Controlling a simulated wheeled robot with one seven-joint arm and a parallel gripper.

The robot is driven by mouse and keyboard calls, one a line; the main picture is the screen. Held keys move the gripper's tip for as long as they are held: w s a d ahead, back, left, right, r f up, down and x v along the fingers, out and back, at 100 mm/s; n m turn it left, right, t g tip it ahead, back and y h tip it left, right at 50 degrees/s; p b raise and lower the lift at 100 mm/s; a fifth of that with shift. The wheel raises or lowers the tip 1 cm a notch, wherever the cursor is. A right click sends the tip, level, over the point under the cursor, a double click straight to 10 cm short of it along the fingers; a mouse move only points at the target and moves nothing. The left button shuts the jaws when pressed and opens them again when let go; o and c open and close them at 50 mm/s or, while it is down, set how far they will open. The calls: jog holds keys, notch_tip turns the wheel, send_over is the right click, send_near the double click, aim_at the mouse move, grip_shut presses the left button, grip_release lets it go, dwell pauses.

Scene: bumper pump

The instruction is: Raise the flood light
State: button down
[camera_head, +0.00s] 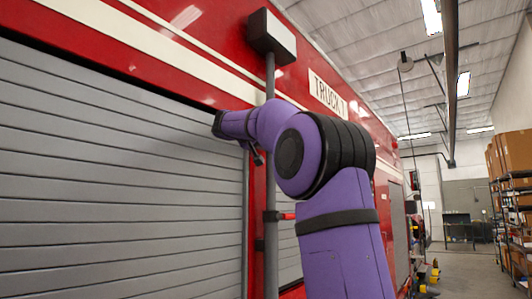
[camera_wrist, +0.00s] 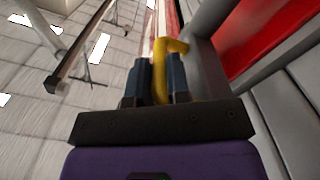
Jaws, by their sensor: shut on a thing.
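The flood light (camera_head: 271,36) is a box with a pale face and dark casing at the top of a grey pole (camera_head: 271,270), beside the red truck. In the wrist view, my gripper (camera_wrist: 158,84) is shut on a yellow handle (camera_wrist: 161,60), with one dark finger on each side. The handle bends toward the grey pole (camera_wrist: 206,72) just to its right. In the head view, my purple arm crosses in front of the pole below the light, and the fingers and yellow handle cannot be made out.
The red truck (camera_head: 215,60) fills the left, with a grey roller shutter (camera_head: 110,180). A small red part (camera_head: 289,216) sits by the pole's lower bracket. Shelves with brown boxes (camera_head: 512,155) stand at far right. The aisle floor (camera_head: 465,270) between is open.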

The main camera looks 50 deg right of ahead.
jog(key=shift+r, duration=0.35)
jog(key=c, duration=1.4)
grip_release()
jog(key=shift+a, duration=0.15)
jog(key=a, duration=0.7)
jog(key=s+a, duration=0.1)
jog(key=a, duration=0.2)
jog(key=shift+a, duration=0.3)
jog(key=shift+f, duration=0.15)
